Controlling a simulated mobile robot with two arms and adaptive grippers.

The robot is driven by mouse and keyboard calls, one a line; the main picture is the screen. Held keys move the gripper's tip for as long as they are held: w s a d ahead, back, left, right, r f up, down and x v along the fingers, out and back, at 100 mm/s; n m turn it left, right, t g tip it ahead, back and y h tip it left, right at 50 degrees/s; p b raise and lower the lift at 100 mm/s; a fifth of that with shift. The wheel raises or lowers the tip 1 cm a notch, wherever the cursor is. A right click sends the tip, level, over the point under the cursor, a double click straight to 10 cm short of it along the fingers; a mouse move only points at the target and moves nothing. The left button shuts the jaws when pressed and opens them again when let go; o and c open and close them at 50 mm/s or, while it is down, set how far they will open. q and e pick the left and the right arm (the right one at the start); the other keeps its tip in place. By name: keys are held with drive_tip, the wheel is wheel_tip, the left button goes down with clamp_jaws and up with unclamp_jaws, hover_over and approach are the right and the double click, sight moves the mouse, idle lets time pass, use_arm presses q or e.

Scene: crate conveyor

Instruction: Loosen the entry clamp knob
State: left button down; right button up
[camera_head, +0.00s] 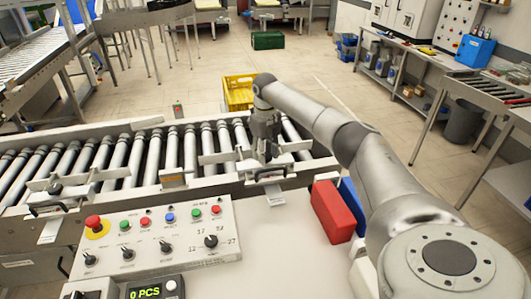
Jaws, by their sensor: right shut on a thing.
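My right gripper (266,150) reaches down from the right arm onto the clamp (268,174) at the near rail of the roller conveyor (150,158), toward its right end. It is shut on the clamp's knob, which is mostly hidden by the fingers, so I cannot tell how far it is turned. A similar clamp with a dark knob (55,188) sits at the left end of the same rail. My left gripper is not in view.
A control panel (160,238) with buttons and knobs stands in front of the conveyor. Beside it are a red bin (333,211) and a blue bin (352,203). A yellow crate (238,92) is on the floor behind the conveyor.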

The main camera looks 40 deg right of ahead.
drive_tip(key=n, duration=0.7)
drive_tip(key=shift+b, duration=0.35)
drive_tip(key=n, duration=0.4)
drive_tip(key=shift+w, duration=0.1)
drive_tip(key=shift+r+n, duration=0.1)
drive_tip(key=shift+n, duration=1.8)
drive_tip(key=o, duration=1)
drive_tip(key=shift+o, duration=0.2)
wheel_tip(320, 180, up, 12)
